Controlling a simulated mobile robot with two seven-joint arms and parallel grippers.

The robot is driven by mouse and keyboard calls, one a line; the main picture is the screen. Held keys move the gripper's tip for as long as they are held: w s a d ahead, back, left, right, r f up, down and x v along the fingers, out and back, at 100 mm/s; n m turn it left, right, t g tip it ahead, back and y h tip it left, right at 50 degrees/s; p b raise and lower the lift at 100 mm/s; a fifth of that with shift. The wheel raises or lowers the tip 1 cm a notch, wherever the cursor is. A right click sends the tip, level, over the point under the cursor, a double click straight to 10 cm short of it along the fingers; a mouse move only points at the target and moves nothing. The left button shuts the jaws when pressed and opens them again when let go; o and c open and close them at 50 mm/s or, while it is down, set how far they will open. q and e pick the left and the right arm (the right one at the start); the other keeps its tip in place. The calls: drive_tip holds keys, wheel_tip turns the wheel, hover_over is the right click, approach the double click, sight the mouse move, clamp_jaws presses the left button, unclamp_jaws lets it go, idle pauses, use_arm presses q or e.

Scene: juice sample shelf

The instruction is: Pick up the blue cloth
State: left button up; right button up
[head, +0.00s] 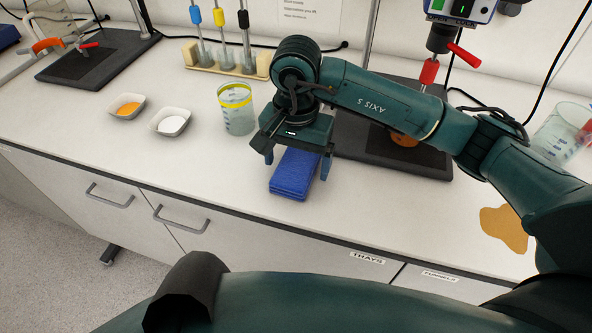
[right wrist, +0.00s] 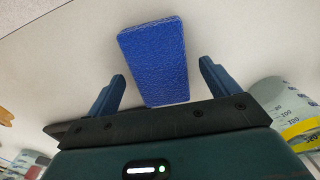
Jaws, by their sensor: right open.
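The blue cloth (head: 291,178) is a folded, flat rectangle lying on the white bench near its front edge. My right gripper (head: 296,168) is open above it in the head view, with one finger on each side of the cloth. In the right wrist view, the cloth (right wrist: 156,62) extends from between the open fingers (right wrist: 163,80) out past their tips, with a gap on both sides. I cannot tell the exact height of the fingers above the bench. The gripper body hides the cloth's far end in the head view. My left gripper does not show.
A beaker with a yellow band (head: 236,112) stands close left of my right gripper. Two small dishes, one with orange powder (head: 127,107) and one with white (head: 171,122), sit further left. A dark stand base (head: 362,150) is behind right. An orange-brown spill (head: 503,228) lies at right.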

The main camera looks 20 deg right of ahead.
sight(296, 165)
drive_tip(key=c, duration=1.1)
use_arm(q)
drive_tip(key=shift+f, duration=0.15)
use_arm(e)
drive_tip(key=shift+o, duration=0.2)
drive_tip(key=shift+r, duration=0.1)
drive_tip(key=shift+r+p, duration=0.3)
drive_tip(key=shift+r, duration=0.1)
wheel_tip(296, 165, up, 5)
drive_tip(key=shift+p, duration=1.2)
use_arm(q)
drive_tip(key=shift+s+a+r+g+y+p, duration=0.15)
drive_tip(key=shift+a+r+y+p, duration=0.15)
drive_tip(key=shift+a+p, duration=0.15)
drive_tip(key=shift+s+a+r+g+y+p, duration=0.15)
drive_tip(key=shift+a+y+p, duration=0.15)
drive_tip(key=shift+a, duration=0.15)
use_arm(e)
wheel_tip(296, 165, up, 4)
drive_tip(key=shift+r, duration=0.1)
